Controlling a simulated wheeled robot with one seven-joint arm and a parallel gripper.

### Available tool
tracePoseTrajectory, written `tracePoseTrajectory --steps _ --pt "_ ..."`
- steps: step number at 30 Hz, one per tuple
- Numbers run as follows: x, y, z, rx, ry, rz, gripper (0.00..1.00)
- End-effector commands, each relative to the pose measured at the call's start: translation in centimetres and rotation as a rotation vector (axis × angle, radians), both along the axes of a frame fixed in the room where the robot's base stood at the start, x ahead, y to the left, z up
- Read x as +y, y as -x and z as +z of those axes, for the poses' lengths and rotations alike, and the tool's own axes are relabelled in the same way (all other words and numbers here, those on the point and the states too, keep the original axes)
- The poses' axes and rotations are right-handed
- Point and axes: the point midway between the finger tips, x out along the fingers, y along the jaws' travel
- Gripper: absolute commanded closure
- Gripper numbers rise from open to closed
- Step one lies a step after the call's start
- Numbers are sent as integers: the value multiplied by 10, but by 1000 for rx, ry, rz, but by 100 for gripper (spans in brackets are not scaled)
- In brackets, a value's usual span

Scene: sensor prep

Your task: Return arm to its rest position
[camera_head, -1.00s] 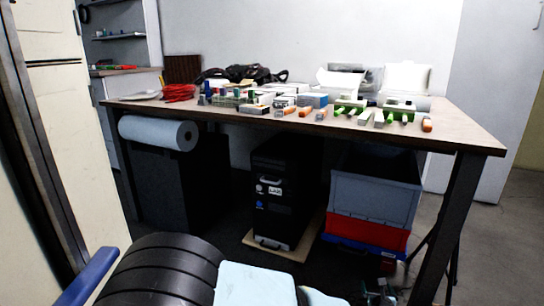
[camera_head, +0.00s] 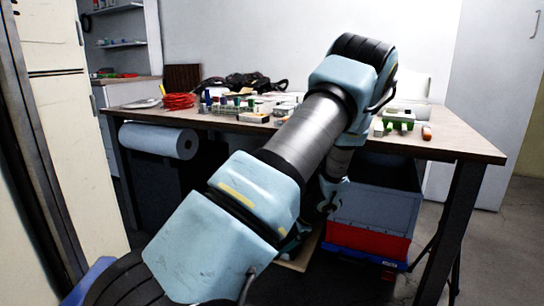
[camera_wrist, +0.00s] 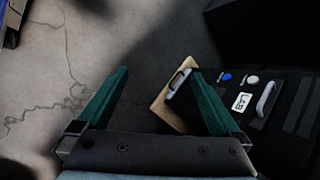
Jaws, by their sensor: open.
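My arm (camera_head: 308,130) reaches up from the bottom left and bends at the top in front of the table. Its far part hangs down before the table's front edge. In the wrist view my gripper (camera_wrist: 158,72) has two green fingers set wide apart with nothing between them. It points down toward the grey concrete floor and a black case on a wooden board. In the head view the gripper is mostly hidden behind my own arm links.
The table (camera_head: 455,135) holds small parts, bottles, red cable (camera_head: 178,101) and black cables. Under it are a white roll (camera_head: 155,138), a grey crate (camera_head: 375,205) and a red bin (camera_head: 370,241). The black case (camera_wrist: 275,100) lies close right of the fingers.

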Motion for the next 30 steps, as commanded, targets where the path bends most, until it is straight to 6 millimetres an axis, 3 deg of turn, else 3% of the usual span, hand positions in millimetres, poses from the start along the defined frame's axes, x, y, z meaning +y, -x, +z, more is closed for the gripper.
tracePoseTrajectory --steps 3,12,18,24,27,30 --pt "30 27 37 9 141 211 0" --pt "75 105 118 -5 460 657 0" --pt "89 149 155 -40 615 863 0" --pt "97 181 177 -80 716 999 0" --pt "100 196 186 -102 759 1059 0" --pt "99 195 210 -99 758 1057 0"
